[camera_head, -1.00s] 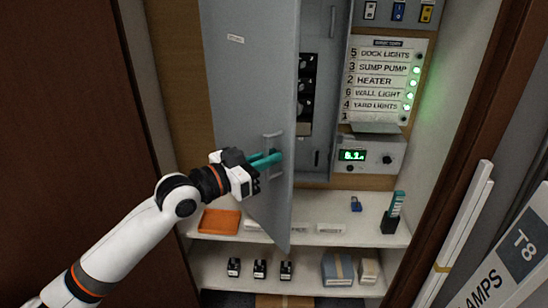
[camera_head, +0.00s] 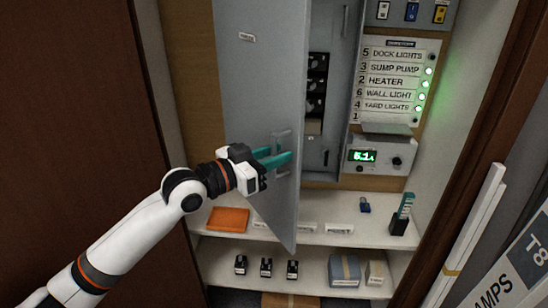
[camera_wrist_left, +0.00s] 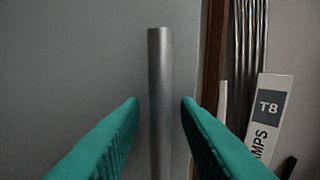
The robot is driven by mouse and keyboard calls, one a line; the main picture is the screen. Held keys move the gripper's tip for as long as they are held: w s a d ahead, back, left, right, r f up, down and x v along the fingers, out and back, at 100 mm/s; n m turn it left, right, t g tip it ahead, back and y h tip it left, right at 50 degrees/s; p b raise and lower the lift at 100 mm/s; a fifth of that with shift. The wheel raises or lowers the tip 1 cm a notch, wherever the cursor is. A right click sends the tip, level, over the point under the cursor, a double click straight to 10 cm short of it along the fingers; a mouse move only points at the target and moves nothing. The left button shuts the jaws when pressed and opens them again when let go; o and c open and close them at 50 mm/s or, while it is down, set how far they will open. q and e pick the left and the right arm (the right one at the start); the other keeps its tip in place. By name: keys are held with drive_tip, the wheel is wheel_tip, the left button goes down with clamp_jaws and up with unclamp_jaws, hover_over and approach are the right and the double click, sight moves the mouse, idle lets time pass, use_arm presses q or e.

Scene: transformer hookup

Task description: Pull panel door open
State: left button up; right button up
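The grey panel door (camera_head: 262,80) stands part-way open, hinged on its left side, with the dark panel interior showing past its right edge. A vertical bar handle (camera_head: 282,145) is on the door's lower right part. My left gripper (camera_head: 282,157) is at the handle with its teal fingers apart. In the left wrist view the handle bar (camera_wrist_left: 160,90) runs upright between the two fingers, with a visible gap on each side. The left gripper is open around the bar and not clamped on it. My right gripper is in neither view.
Right of the door are a label board (camera_head: 393,80) with green lights and a meter box (camera_head: 377,155). A shelf (camera_head: 310,235) below carries an orange tray (camera_head: 228,220) and small items. A T8 box (camera_head: 525,250) leans at the lower right.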

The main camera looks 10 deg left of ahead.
sight(291, 108)
use_arm(q)
wheel_tip(291, 108, up, 9)
drive_tip(key=shift+f+b, duration=0.2)
drive_tip(key=shift+b, duration=0.65)
drive_tip(key=shift+r, duration=0.4)
drive_tip(key=shift+c, duration=0.3)
